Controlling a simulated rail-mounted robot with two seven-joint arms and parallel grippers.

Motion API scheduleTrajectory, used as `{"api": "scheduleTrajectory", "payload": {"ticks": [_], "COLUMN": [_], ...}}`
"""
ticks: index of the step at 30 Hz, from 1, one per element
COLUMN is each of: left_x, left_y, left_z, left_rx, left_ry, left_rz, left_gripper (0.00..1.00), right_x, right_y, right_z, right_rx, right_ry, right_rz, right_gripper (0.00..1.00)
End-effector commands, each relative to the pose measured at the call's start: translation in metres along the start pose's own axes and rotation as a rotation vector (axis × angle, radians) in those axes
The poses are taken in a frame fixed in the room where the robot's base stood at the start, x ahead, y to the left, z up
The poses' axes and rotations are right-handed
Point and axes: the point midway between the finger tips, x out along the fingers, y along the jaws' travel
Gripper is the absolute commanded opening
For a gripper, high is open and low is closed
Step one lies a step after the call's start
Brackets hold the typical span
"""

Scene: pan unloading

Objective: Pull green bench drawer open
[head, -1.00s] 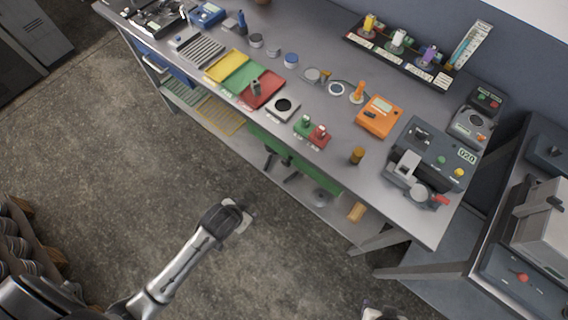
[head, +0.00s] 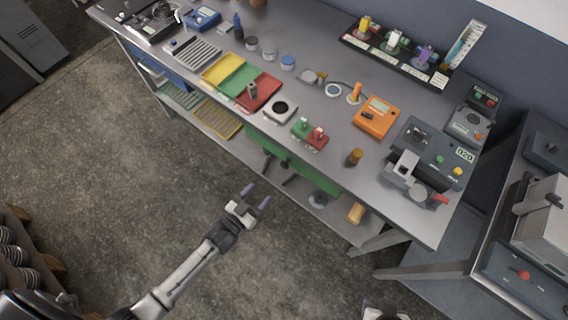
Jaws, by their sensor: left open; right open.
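The green bench drawer (head: 318,178) is a long green front under the near edge of the grey bench (head: 215,113), and it looks closed. Dark shapes overlap its lower left part; I cannot tell which is its handle. My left gripper (head: 256,196) is open and empty, with its two fingers spread. It is over the floor in front of the green drawer, apart from it. Only a small part of my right gripper (head: 383,312) shows at the bottom edge; its fingers are mostly cut off.
A blue drawer (head: 165,75) with a pale handle is at the bench's left end. A lower shelf holds a yellow rack (head: 217,118) and a wooden block (head: 356,213). Trays, an orange meter (head: 376,116) and devices crowd the bench top. Open floor lies in front.

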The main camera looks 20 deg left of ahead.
Motion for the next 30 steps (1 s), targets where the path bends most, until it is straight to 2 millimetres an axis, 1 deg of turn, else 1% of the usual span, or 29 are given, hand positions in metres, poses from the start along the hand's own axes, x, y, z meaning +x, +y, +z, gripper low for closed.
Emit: {"api": "scheduleTrajectory", "payload": {"ticks": [5, 12, 18, 24, 30], "left_x": [0.023, 0.069, 0.102, 0.124, 0.133], "left_y": [0.000, 0.000, 0.000, 0.000, 0.000], "left_z": [-0.002, -0.001, -0.001, -0.001, -0.001], "left_rx": [-0.004, -0.004, -0.004, -0.004, -0.003], "left_ry": [0.009, 0.007, 0.006, 0.005, 0.003], "left_rz": [0.000, 0.001, 0.000, 0.000, 0.001], "left_gripper": [0.60, 0.60, 0.60, 0.60, 0.60], "right_x": [0.002, 0.007, 0.010, 0.013, 0.014], "right_y": [0.001, 0.001, 0.000, 0.000, 0.000], "right_z": [0.001, 0.002, 0.003, 0.004, 0.004], "right_rx": [-0.002, -0.002, -0.002, -0.002, -0.001], "right_ry": [0.000, 0.000, -0.001, -0.001, -0.001], "right_rz": [0.001, 0.002, 0.002, 0.001, 0.001], "right_gripper": [0.43, 0.43, 0.43, 0.43, 0.43]}}
